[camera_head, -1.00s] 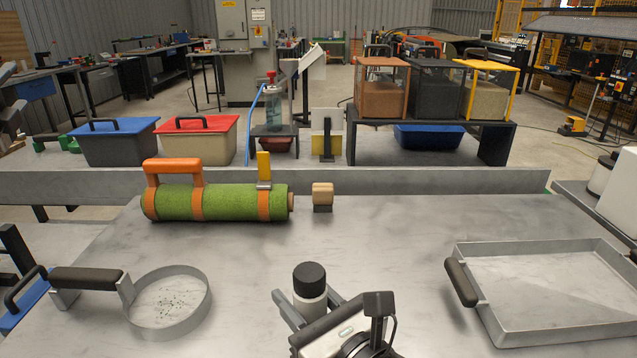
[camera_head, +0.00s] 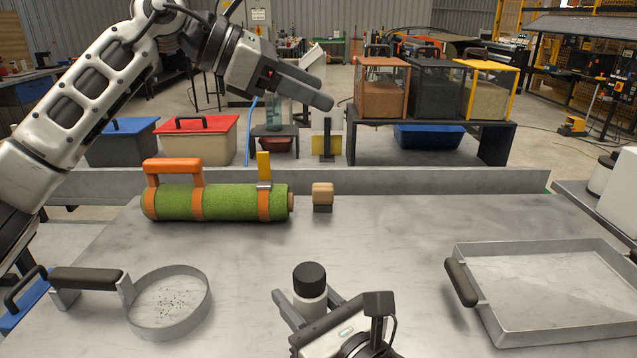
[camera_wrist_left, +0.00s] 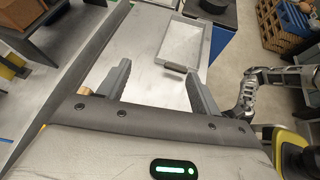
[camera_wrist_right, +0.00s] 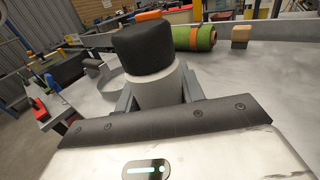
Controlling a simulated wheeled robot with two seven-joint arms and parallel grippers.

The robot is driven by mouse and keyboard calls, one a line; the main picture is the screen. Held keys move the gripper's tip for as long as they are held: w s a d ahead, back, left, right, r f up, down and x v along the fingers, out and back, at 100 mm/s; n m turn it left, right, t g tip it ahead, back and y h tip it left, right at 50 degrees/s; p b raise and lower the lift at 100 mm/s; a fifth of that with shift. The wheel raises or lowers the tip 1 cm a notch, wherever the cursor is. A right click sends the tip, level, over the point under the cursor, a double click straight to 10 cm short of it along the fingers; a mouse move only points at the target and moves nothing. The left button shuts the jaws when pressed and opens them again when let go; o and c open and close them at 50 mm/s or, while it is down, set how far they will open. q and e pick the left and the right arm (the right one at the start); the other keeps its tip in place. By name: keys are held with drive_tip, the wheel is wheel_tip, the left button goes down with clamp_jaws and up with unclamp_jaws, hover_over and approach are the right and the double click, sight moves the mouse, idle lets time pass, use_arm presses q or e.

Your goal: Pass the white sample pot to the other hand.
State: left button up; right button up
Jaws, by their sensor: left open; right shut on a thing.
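The white sample pot (camera_head: 309,300) has a black lid and stands upright at the front middle of the table. It also shows in the right wrist view (camera_wrist_right: 158,88), between the fingers. My right gripper (camera_head: 308,312) is shut on the pot, coming from the front. My left gripper (camera_head: 322,92) is open and empty, raised high above the back of the table, well above and behind the pot. In the left wrist view its two fingers (camera_wrist_left: 156,92) are spread with nothing between them. The pot's lower part is partly hidden by the right fingers.
A green turf roll (camera_head: 230,203) with orange straps lies at the back left, with a wooden block (camera_head: 322,192) beside it. A round sieve (camera_head: 205,318) lies at front left. A metal tray (camera_head: 494,322) lies at right. The table between the roll and pot is clear.

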use_arm(q)
drive_tip(key=s+d+f+m+g+y, duration=0.3)
drive_tip(key=s+d+m+y, duration=0.25)
drive_tip(key=s, duration=0.25)
drive_tip(key=m+y, duration=0.6)
drive_tip(key=m, duration=0.1)
hover_over(320, 273)
wheel_tip(320, 273, down, 4)
drive_tip(key=shift+g+y, duration=0.25)
drive_tip(key=shift+g, duration=0.15)
wheel_tip(320, 273, down, 12)
drive_tip(key=shift+a, duration=0.1)
drive_tip(key=c, duration=1.1)
use_arm(e)
drive_tip(key=o, duration=1.1)
drive_tip(key=shift+a, duration=0.1)
